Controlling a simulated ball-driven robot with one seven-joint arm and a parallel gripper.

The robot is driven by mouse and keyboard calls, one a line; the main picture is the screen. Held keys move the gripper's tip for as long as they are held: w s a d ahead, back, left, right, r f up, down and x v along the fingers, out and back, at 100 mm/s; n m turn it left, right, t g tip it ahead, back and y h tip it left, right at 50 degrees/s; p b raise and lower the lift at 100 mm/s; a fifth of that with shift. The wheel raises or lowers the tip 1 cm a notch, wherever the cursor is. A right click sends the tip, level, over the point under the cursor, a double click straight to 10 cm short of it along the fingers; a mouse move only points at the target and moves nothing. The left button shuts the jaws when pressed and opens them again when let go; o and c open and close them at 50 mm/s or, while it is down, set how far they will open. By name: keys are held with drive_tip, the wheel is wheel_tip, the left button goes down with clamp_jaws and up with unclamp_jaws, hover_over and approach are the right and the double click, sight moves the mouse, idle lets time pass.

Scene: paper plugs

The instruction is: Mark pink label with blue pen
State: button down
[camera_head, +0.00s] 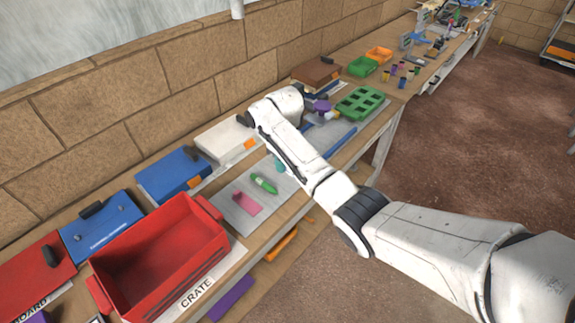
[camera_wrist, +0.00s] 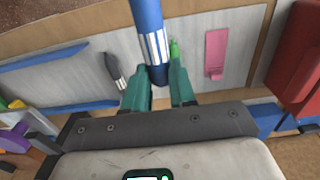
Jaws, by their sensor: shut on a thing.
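The pink label (camera_head: 246,203) lies flat on a grey mat (camera_head: 228,212). It also shows at the upper right of the wrist view (camera_wrist: 214,52). My gripper (camera_wrist: 159,84) has teal fingers, shut on the blue pen (camera_wrist: 149,22), a thick blue shaft with silver-white bands. The pen extends beyond the top of the wrist view, so its far end is out of sight. The label is to the right of the pen there, apart from it. In the head view my arm hides most of the gripper; a teal bit (camera_head: 279,165) shows beside the forearm.
A green object (camera_head: 264,184) lies near the label. The red crate (camera_head: 160,255) stands left of the mat in the head view. A dark, banded object (camera_wrist: 115,68) lies left of the pen in the wrist view. A green tray (camera_head: 360,103) is farther along the bench.

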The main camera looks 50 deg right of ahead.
drive_tip(key=w+a+f+t+b, duration=0.1)
drive_tip(key=w+a+t+b, duration=0.3)
drive_tip(key=w+a+t, duration=0.3)
drive_tip(key=a+r+t+b, duration=0.3)
drive_tip(key=a+r+t, duration=0.35)
drive_tip(key=r, duration=0.25)
wheel_tip(320, 180, down, 5)
drive_tip(key=b, duration=0.4)
drive_tip(key=shift+d+f, duration=0.1)
drive_tip(key=shift+d, duration=0.05)
